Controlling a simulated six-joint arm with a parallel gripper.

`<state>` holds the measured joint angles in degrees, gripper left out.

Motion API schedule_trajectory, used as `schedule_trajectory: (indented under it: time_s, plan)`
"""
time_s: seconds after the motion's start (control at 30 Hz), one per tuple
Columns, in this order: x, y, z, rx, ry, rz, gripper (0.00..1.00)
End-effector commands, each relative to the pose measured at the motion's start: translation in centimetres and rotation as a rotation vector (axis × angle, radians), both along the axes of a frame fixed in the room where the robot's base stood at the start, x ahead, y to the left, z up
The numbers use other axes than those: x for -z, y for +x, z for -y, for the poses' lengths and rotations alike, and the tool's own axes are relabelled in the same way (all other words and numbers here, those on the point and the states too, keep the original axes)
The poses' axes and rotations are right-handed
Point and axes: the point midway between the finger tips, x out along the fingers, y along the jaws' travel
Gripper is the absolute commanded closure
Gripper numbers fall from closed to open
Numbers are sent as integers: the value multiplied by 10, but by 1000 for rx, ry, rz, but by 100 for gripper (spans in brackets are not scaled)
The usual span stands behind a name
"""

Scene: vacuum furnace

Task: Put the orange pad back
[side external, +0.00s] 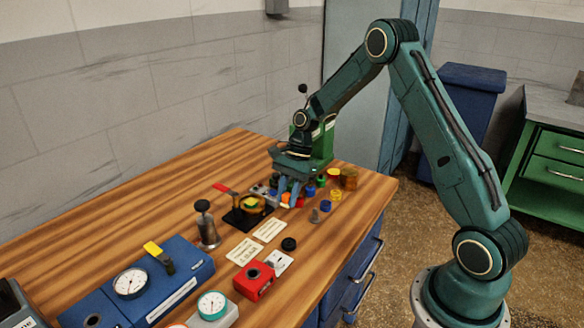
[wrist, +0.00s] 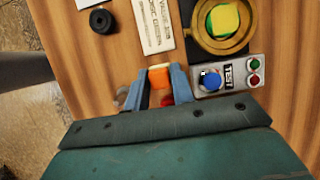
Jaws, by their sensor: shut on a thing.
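The orange pad (wrist: 159,77) shows between the two blue fingers of my gripper (wrist: 160,72) in the wrist view. My gripper (side external: 288,197) is shut on it, low over the table's far part, in the side view. The pad (side external: 286,198) shows there as a small orange patch between the fingers. Whether it touches the table I cannot tell. Something red (wrist: 167,100) lies behind the pad, partly hidden by my gripper.
A brass ring (wrist: 193,32) holds a green and yellow piece. A TEST box (wrist: 228,84) with buttons stands close beside the right finger. Blue (side external: 325,205) and yellow (side external: 335,194) pieces stand right of my gripper. White cards (side external: 244,252) lie nearer on the wooden table.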

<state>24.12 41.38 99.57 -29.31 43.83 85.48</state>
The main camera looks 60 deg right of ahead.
Motion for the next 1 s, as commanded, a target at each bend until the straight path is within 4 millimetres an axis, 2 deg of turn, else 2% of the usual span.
schedule_trajectory:
  time_s: [0.3,0.8,0.83,0.9,1.0]
  plan:
    - [34,-1,0,0,1,-2,97]
    - [39,0,0,0,0,0,97]
    - [39,0,0,0,0,1,70]
    - [38,0,0,0,0,1,56]
    - [38,0,0,0,0,0,54]
